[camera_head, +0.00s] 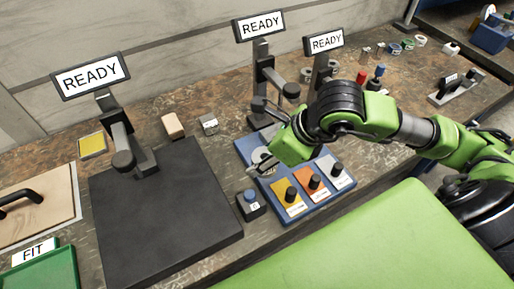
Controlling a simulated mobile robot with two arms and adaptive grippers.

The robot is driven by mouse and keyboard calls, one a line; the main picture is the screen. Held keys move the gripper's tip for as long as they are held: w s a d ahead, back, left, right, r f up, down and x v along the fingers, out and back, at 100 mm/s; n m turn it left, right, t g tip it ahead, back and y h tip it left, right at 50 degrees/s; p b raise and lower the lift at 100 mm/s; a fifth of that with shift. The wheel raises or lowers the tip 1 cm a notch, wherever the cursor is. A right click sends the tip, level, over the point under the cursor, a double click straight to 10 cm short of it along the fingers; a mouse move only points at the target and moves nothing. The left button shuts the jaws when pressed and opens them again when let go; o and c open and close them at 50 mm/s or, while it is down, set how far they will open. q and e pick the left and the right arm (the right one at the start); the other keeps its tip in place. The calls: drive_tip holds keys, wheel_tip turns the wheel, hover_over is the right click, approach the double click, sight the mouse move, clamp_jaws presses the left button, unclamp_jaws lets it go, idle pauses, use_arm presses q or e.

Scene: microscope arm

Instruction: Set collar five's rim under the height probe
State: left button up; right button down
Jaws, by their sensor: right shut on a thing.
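My right gripper (258,171) reaches in from the right over the left part of a blue board. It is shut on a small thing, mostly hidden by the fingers. A pale grey round piece (261,155), perhaps the collar, shows right beside the fingers. No collar number is readable. A dark stand with a jointed arm (264,75) and a READY screen (258,25) rises behind the board. A second stand with a READY screen (324,40) is to its right, partly behind my arm. I cannot tell which stand carries the height probe. My left gripper is out of view.
The blue board (245,147) holds yellow, orange and white panels with black knobs. A black button box (250,204) stands before it. A black mat (175,225) with another READY stand (124,150) lies left. Small rings and parts lie at the back right.

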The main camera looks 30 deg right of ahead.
drive_tip(key=shift+s+d+r+p, duration=0.15)
drive_tip(key=shift+s+r+p, duration=0.25)
drive_tip(key=shift+p, duration=0.4)
drive_tip(key=shift+f, duration=0.2)
